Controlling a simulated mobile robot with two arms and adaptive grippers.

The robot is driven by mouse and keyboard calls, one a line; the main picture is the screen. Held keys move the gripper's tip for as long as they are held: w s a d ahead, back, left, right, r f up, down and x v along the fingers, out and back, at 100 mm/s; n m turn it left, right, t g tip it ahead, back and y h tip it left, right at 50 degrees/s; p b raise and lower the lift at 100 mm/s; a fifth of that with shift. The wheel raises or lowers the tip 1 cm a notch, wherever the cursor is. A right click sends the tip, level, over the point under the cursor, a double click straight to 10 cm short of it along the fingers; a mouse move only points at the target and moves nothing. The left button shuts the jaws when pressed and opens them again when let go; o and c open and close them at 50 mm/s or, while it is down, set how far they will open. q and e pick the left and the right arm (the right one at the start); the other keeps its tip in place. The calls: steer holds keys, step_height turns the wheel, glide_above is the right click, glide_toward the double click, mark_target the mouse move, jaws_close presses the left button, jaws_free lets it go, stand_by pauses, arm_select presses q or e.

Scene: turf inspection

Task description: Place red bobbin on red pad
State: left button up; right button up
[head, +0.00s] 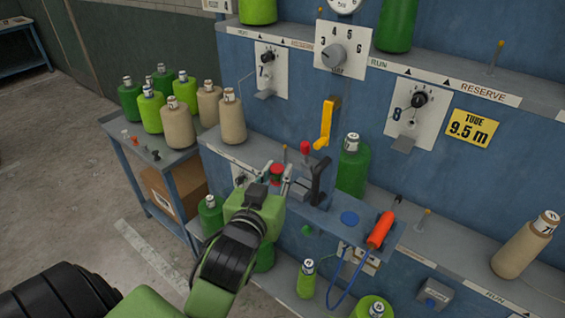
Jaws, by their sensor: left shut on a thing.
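The red bobbin (277,170) is a small red spool at the front of the blue machine, between the fingertips of my left gripper (276,174). The gripper is shut on it, fingers pointing away from me toward the machine. The fingers and wrist hide part of the bobbin, and whether it touches anything below is unclear. I cannot make out a red pad; it may be hidden behind the gripper. My right gripper is not in view.
A black lever (319,180), a red-topped knob (305,148) and a yellow handle (326,122) stand close by. An orange-red handle (380,230) with a blue cord is at right. Yarn cones crowd the side table (117,124). Green cones stand below.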

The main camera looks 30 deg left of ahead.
arm_select(q)
steer(key=shift+w+a+f+b, duration=0.55)
steer(key=shift+w+b, duration=0.15)
steer(key=shift+b, duration=0.4)
steer(key=w+a+f+p, duration=0.1)
steer(key=w+f, duration=0.1)
steer(key=w+a+f+p, duration=0.1)
steer(key=w+a+f, duration=0.1)
steer(key=w, duration=0.1)
steer(key=w+a+f+p, duration=0.1)
steer(key=w+a+f, duration=0.1)
steer(key=w, duration=0.1)
steer(key=shift+w+a+f, duration=0.25)
steer(key=shift+f, duration=0.1)
steer(key=shift+w+a+f, duration=0.3)
steer(key=shift+w+f, duration=0.2)
steer(key=shift+f, duration=0.25)
step_height(320, 180, down, 2)
steer(key=shift+w+f+p, duration=0.1)
steer(key=shift+p, duration=0.55)
steer(key=shift+f, duration=0.5)
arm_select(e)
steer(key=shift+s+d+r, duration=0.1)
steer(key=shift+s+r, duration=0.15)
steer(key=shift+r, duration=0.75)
